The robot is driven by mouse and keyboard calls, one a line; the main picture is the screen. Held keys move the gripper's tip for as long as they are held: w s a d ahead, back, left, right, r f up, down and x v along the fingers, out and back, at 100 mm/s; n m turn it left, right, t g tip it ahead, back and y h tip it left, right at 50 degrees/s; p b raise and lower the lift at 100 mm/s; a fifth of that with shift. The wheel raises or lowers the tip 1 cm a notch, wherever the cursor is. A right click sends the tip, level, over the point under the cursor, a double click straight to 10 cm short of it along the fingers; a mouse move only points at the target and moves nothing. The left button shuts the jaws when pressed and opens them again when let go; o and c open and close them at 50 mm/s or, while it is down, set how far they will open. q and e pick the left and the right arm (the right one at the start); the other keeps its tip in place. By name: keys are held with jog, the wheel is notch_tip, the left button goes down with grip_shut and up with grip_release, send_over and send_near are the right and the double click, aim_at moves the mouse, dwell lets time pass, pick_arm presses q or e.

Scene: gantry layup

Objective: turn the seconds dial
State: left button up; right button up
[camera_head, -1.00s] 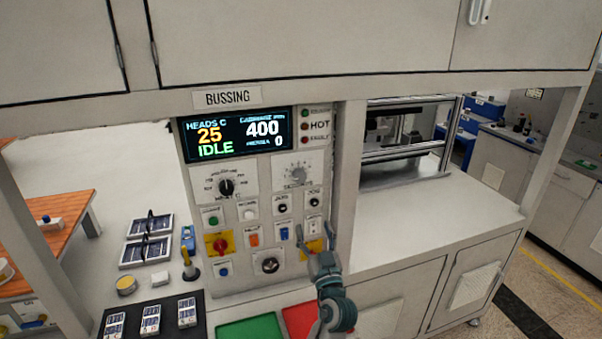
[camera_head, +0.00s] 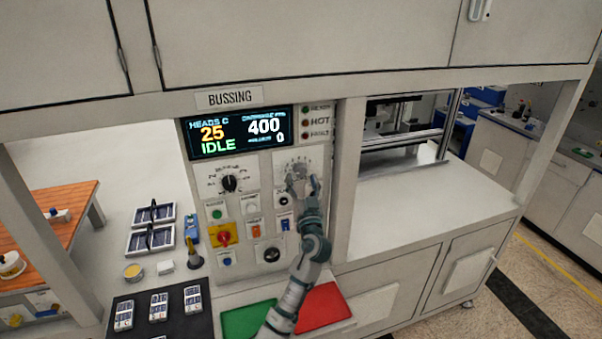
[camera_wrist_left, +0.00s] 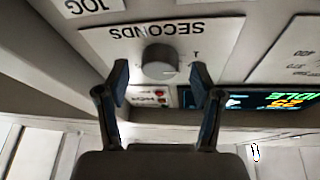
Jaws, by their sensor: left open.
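The seconds dial (camera_wrist_left: 160,62) is a round grey knob on a white plate marked SECONDS, seen upside down in the left wrist view. My left gripper (camera_wrist_left: 162,82) is open, with one finger on each side of the dial in that view. I cannot tell whether the fingers touch it. In the head view the left gripper (camera_head: 303,187) is in front of the dial's plate (camera_head: 312,158) and hides much of the dial. My right gripper is not in view.
A black dial (camera_head: 229,183) sits left on the same panel, below the display (camera_head: 238,131) reading IDLE. Buttons and switches fill the panel below. A green tray (camera_head: 247,320) and a red tray (camera_head: 322,308) lie beneath my arm.

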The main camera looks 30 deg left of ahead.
pick_arm(q)
jog(key=shift+x, duration=0.8)
jog(key=shift+d, duration=0.1)
